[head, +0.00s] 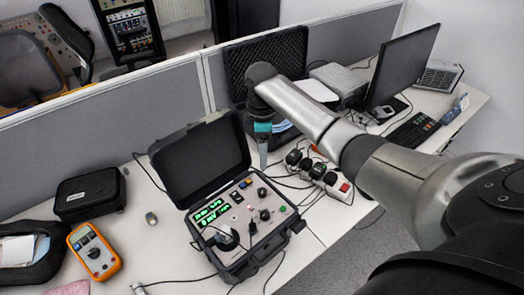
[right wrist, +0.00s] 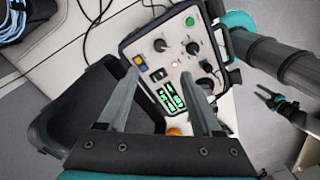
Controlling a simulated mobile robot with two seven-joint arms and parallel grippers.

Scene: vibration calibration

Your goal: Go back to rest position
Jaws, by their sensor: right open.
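My right arm reaches in from the right in the head view. Its gripper (head: 263,153) points down above the table, behind the open calibrator case. In the right wrist view its two fingers (right wrist: 160,80) are apart with nothing between them. The calibrator (head: 238,215) stands with its lid up and green digits lit. It also shows below the fingers in the right wrist view (right wrist: 178,55). My left gripper is out of the head view. It shows small at the right of the right wrist view (right wrist: 264,93), its prongs apart and empty.
An orange multimeter (head: 94,252) and a black pouch (head: 90,194) lie left of the calibrator. A power strip (head: 320,174) lies on its right. A monitor (head: 402,66) and an open foam-lined case (head: 265,58) stand farther back. A grey partition (head: 130,108) runs behind the table.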

